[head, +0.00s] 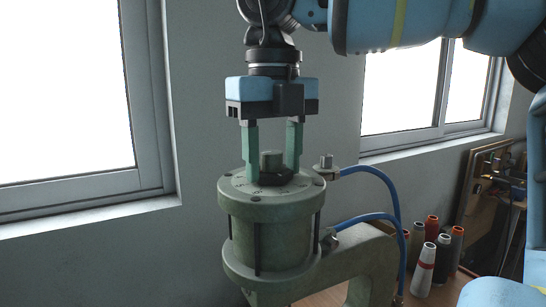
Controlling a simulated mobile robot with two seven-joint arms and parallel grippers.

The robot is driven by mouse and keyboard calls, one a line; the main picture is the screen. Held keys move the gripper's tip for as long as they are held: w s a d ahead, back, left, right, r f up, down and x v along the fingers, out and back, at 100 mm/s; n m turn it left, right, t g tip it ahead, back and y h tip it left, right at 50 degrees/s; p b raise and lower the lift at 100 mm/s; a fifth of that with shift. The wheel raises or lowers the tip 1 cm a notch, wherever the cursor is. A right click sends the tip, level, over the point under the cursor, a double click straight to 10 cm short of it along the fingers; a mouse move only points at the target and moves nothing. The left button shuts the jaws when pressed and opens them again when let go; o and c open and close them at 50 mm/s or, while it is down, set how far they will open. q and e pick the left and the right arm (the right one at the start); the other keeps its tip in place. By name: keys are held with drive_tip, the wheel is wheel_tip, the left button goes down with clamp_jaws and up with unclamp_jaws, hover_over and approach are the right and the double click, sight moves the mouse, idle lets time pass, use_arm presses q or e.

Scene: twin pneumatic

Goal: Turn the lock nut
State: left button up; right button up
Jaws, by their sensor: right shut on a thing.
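A green-grey pneumatic cylinder (270,235) stands upright on its bracket, with blue hoses on its right side. The fingertips partly hide the nut. My left gripper is not in view.
Blue hoses (391,190) loop out from fittings on the cylinder's right. Several thread spools (425,265) stand on a wooden table at the lower right, with a framed board (486,200) behind. Windows and a grey wall are at the back. The left side is clear.

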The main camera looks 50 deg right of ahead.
drive_tip(key=shift+m, duration=0.3)
drive_tip(key=o, duration=1)
drive_tip(key=shift+r, duration=3.95)
